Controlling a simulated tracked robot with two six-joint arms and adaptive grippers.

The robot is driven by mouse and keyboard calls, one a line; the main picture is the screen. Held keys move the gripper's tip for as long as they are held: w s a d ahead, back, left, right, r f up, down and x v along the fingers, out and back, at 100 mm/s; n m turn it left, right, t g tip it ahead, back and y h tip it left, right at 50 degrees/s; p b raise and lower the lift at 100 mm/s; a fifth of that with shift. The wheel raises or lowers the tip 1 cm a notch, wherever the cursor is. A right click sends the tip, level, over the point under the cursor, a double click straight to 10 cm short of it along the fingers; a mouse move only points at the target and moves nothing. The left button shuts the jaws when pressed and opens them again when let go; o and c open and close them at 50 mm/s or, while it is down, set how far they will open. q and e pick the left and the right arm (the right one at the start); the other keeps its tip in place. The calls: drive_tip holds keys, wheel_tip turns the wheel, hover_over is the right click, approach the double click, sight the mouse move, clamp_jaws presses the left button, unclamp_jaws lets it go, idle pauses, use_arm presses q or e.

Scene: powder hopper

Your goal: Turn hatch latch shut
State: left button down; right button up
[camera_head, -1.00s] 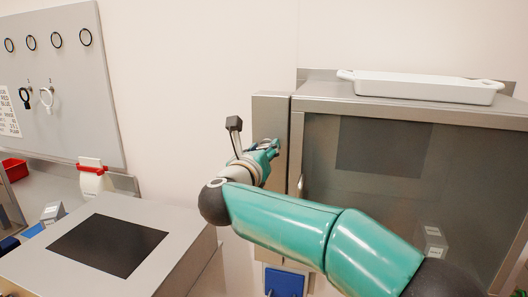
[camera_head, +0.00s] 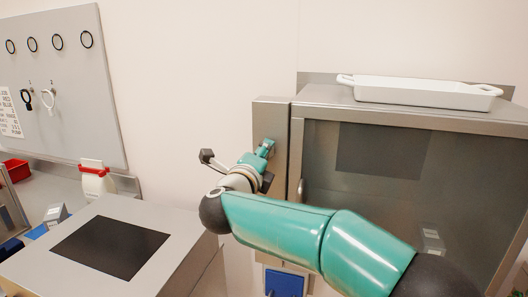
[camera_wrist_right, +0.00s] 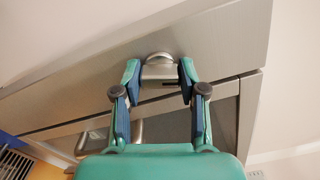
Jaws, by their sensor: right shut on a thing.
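The hatch latch (camera_wrist_right: 160,71) is a small metal knob with a rounded top on the steel frame strip, seen in the right wrist view. My right gripper (camera_wrist_right: 159,75) is shut on it, with one teal and blue finger on each side. In the head view my right gripper (camera_head: 266,148) reaches the narrow steel strip (camera_head: 272,118) left of the hatch door, and the latch is hidden there by the gripper. The hatch door (camera_head: 335,215) has a large dark window and looks closed. My left gripper is not in view.
A white tray (camera_head: 425,93) rests on top of the steel cabinet (camera_head: 400,112). A metal handle (camera_wrist_right: 137,135) is near the fingers. A grey box with a black top panel (camera_head: 110,245) stands at left. A blue panel (camera_head: 285,283) is below my arm.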

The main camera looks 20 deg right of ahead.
drive_tip(key=n+p, duration=0.1)
drive_tip(key=n, duration=0.2)
drive_tip(key=shift+a+f, duration=0.15)
drive_tip(key=shift+f+n, duration=0.15)
drive_tip(key=shift+n, duration=0.25)
drive_tip(key=o, duration=1.1)
drive_tip(key=shift+w, duration=0.1)
drive_tip(key=shift+o, duration=0.2)
drive_tip(key=v, duration=1.2)
